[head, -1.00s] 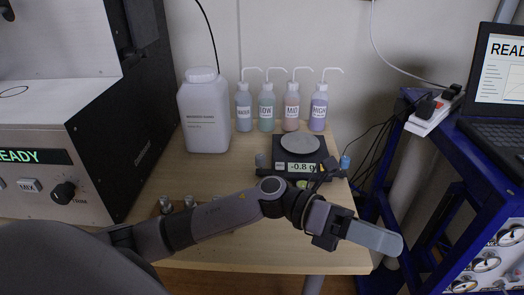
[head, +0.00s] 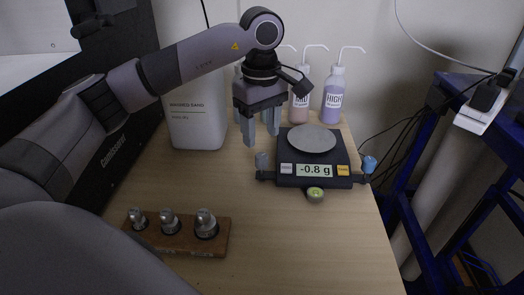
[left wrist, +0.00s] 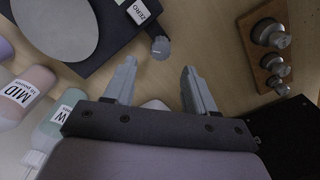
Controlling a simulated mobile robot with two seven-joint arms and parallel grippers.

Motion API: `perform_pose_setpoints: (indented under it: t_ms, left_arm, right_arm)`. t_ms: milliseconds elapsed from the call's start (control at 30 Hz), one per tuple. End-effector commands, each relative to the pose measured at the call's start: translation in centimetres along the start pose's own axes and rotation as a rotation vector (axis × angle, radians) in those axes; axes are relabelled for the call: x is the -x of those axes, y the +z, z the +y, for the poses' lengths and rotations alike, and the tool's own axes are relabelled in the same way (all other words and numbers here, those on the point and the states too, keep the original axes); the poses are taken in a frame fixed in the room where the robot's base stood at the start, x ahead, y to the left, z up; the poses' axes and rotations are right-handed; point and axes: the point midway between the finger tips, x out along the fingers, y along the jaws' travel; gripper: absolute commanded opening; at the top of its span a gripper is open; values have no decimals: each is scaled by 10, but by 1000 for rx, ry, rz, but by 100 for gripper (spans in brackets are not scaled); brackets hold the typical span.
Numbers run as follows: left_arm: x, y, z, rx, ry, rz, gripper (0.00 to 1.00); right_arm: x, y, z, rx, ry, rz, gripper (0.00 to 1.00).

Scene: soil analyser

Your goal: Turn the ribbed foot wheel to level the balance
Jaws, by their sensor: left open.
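The black balance (head: 313,176) stands on the wooden table, with a round grey pan (head: 311,138) and a display reading -0.8 g. A grey foot wheel (head: 262,161) is at its left front corner and a blue one (head: 369,164) at its right. In the left wrist view the grey wheel (left wrist: 161,47) looks ribbed and lies just beyond the fingertips. A round green bubble level (head: 316,194) sits at the front; its bubble is too small to judge. My left gripper (head: 260,130) is open and empty, pointing down above and behind the grey wheel. My right gripper is not in view.
A wooden block with three metal weights (head: 176,236) lies at the front left. A large white jug (head: 197,118) and wash bottles (head: 333,95) stand behind. The table in front of the balance is clear. A blue frame (head: 412,160) stands to the right.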

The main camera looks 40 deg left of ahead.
Motion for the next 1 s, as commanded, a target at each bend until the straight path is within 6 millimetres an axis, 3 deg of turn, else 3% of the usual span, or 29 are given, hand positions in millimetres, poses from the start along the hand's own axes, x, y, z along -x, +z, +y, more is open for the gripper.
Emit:
perform_pose_setpoints:
  t_ms: [300,733,900,1000]
  left_arm:
    - [-50,1,-1,0,-3,-3,56]
    - [-62,2,0,0,-1,-4,56]
    - [-61,2,0,0,-1,-5,0]
    - [-61,2,0,0,-1,-5,0]
  right_arm:
    - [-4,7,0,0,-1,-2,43]
    - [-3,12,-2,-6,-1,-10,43]
    - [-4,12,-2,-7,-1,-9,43]
    - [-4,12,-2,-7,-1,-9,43]
